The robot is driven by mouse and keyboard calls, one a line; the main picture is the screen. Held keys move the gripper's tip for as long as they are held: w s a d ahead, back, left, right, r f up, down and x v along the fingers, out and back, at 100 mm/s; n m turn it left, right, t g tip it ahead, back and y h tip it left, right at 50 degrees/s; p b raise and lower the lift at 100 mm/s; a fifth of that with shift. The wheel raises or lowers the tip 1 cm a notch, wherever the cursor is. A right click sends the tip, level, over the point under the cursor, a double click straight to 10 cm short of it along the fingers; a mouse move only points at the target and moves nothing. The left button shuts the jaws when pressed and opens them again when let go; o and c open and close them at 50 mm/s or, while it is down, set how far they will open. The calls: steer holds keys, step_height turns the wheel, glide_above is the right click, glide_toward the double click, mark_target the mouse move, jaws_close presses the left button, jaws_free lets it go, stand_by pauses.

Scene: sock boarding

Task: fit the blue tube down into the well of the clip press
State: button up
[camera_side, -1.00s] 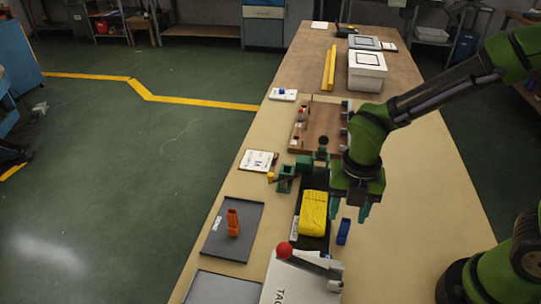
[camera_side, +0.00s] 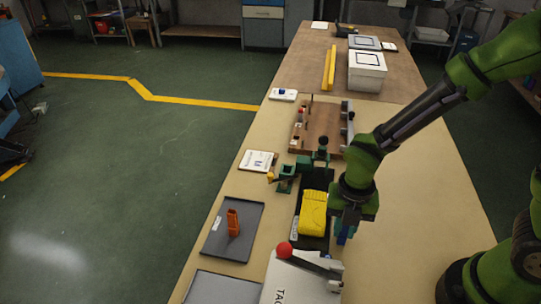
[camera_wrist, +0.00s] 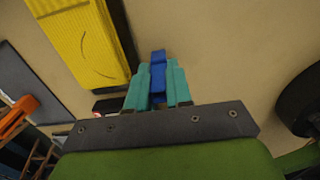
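The blue tube (camera_side: 341,238) stands on the table at the right of the yellow block. My gripper (camera_side: 346,229) is down at it, with the teal fingers on both sides. In the wrist view the blue tube (camera_wrist: 158,72) sits between the teal fingertips (camera_wrist: 157,78), which appear closed against it. Its lower part is hard to see. A green fixture with a square opening (camera_side: 286,171), apparently the clip press's well, stands farther back and to the left. A black knob (camera_side: 323,141) rises behind it. The inside of the opening is too small to make out.
A yellow block (camera_side: 313,212) on a dark base lies just left of my gripper. A red-knobbed lever (camera_side: 284,249) on a white unit is in front. The table at right is clear.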

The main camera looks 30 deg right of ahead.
jaws_close()
